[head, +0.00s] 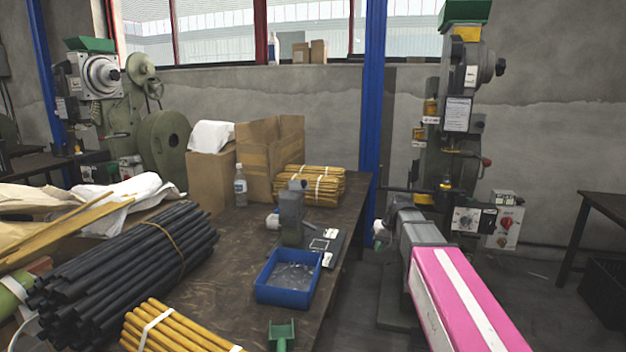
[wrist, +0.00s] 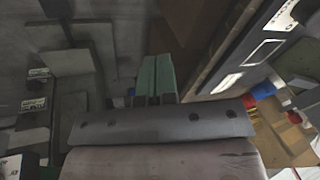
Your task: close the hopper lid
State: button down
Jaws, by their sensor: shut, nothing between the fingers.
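A tall rivet press (head: 452,140) stands at the right of the head view, with a green hopper (head: 465,12) on top, cut by the upper picture edge. A second press (head: 95,85) at the back left also has a green hopper (head: 90,45). I cannot tell how a lid sits on either one. My pink and grey arm reaches in from the lower right, its far end well below the right hopper. In the wrist view my gripper (wrist: 157,95) has its green fingers together, with nothing between them. No hopper shows in that view.
The workbench (head: 225,270) holds a blue bin (head: 288,278), a small bench tool (head: 292,215), a bottle (head: 240,186), cardboard boxes (head: 272,160), and bundles of black rods (head: 125,255) and yellow rods (head: 310,185). A blue post (head: 374,90) stands left of the right press. Floor shows at right.

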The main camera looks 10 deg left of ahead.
jog(key=w+a+r+n+y, duration=0.1)
jog(key=w+a+r+n, duration=0.3)
jog(key=r, duration=0.6)
jog(key=w+a+r+m+y, duration=0.1)
jog(key=a+r+y, duration=0.1)
jog(key=a+r, duration=0.65)
jog(key=w+a+r+n+y, duration=0.1)
jog(key=w+a+r+n, duration=0.15)
jog(key=r, duration=0.85)
send_near(306, 187)
jog(key=w+f, duration=0.3)
jog(key=shift+m, duration=0.35)
jog(key=shift+s+a+f, duration=0.2)
jog(key=shift+s+a, duration=0.1)
jog(key=shift+a, duration=0.3)
jog(key=shift+s+a+f, duration=0.2)
jog(key=shift+s+a, duration=0.15)
jog(key=shift+a, duration=0.25)
jog(key=shift+s+a+f, duration=0.15)
jog(key=shift+s+a, duration=0.15)
jog(key=shift+a, duration=0.25)
